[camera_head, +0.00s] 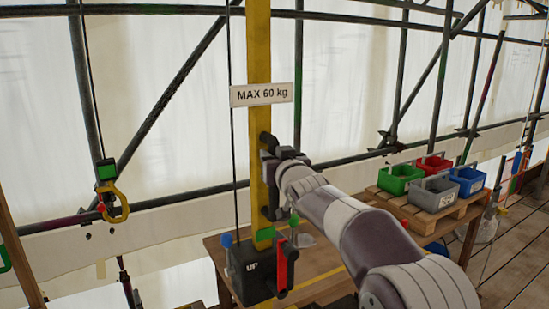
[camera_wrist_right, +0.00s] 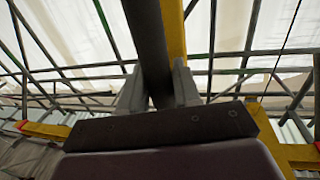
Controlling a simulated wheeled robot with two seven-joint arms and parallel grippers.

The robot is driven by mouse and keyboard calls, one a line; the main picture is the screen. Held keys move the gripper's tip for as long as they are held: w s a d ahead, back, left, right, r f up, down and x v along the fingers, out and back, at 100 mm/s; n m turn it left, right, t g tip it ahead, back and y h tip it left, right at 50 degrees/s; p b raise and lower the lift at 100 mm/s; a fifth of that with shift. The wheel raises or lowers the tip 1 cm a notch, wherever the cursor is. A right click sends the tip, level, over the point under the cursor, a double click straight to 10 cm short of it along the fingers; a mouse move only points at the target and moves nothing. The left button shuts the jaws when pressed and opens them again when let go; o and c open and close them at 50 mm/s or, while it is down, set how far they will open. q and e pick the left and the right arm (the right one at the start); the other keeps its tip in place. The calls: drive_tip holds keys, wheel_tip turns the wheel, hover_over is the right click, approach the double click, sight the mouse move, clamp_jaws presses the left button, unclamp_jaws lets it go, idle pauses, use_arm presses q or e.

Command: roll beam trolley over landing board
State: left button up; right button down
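A yellow upright post (camera_head: 259,45) with a "MAX 60 kg" sign (camera_head: 262,94) stands mid-view in the head view. A black bar handle (camera_wrist_right: 147,35) is fixed along it. My right gripper (camera_head: 270,172) is at this handle. In the right wrist view its fingers (camera_wrist_right: 159,92) lie on either side of the bar and seem closed on it. A yellow hook (camera_head: 114,205) under a green-and-black block (camera_head: 105,172) hangs at the left, apart from the gripper. I cannot make out the beam trolley's wheels or the landing board. My left gripper is out of view.
A black box marked "UP" (camera_head: 252,275) with coloured levers sits at the post's foot. Green (camera_head: 399,180), red, grey and blue bins stand on a wooden pallet (camera_head: 419,219) at the right. Dark scaffold tubes and white sheeting stand behind. Plank floor (camera_head: 515,260) shows at right.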

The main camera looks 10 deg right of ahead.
drive_tip(key=c, duration=0.9)
unclamp_jaws()
drive_tip(key=shift+a, duration=0.1)
drive_tip(key=shift+c, duration=0.2)
drive_tip(key=s+d+b, duration=0.1)
drive_tip(key=s+b, duration=0.3)
drive_tip(key=s, duration=0.8)
drive_tip(key=shift+s+d, duration=0.25)
drive_tip(key=shift+s, duration=0.15)
